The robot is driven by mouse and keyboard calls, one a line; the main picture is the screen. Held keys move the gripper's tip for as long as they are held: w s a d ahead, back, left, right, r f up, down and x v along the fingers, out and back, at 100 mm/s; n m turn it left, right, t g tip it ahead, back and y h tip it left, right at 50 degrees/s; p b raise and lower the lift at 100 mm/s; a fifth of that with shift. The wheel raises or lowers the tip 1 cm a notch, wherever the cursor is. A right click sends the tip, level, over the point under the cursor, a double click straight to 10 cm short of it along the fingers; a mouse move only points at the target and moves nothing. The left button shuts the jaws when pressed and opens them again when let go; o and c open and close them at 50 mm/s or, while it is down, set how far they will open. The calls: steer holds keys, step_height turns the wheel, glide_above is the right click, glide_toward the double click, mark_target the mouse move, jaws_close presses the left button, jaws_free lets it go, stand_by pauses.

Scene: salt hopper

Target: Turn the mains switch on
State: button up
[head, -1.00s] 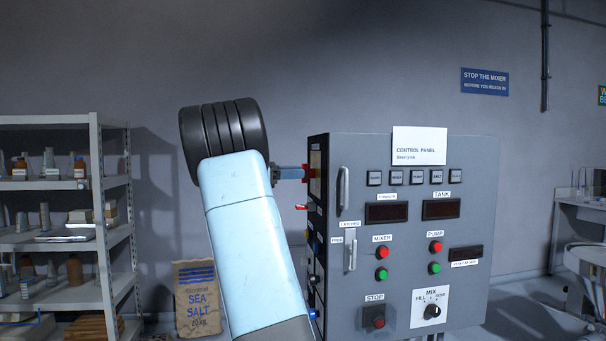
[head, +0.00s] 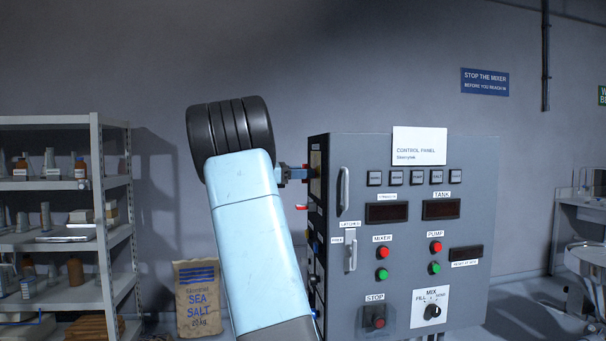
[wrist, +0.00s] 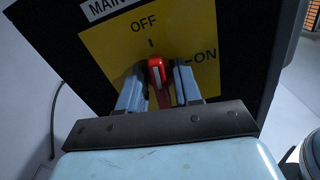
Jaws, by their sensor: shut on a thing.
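The mains switch has a red handle (wrist: 157,72) on a yellow plate (wrist: 112,45) marked OFF and ON, seen in the wrist view. The handle's end lies just below the OFF mark, and the ON mark is to its right. My gripper (wrist: 157,84) has a finger on each side of the handle and is shut on it. In the head view my gripper (head: 292,174) reaches the left side of the control panel (head: 345,280). My arm hides part of that side, and the switch handle is hard to make out there.
More red and blue parts stick out of the cabinet's side below my gripper. A shelf (head: 105,190) with bottles stands at the left. A sea salt sack (head: 198,300) stands on the floor. A dark cable (wrist: 55,110) hangs left of the panel side.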

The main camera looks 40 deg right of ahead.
steer(key=shift+w, duration=0.1)
steer(key=m, duration=0.8)
steer(key=shift+a, duration=0.1)
steer(key=m, duration=0.4)
steer(key=shift+s+f+m, duration=0.2)
steer(key=shift+m, duration=0.2)
steer(key=shift+f+m, duration=0.1)
steer(key=shift+m, duration=1.6)
steer(key=o, duration=0.7)
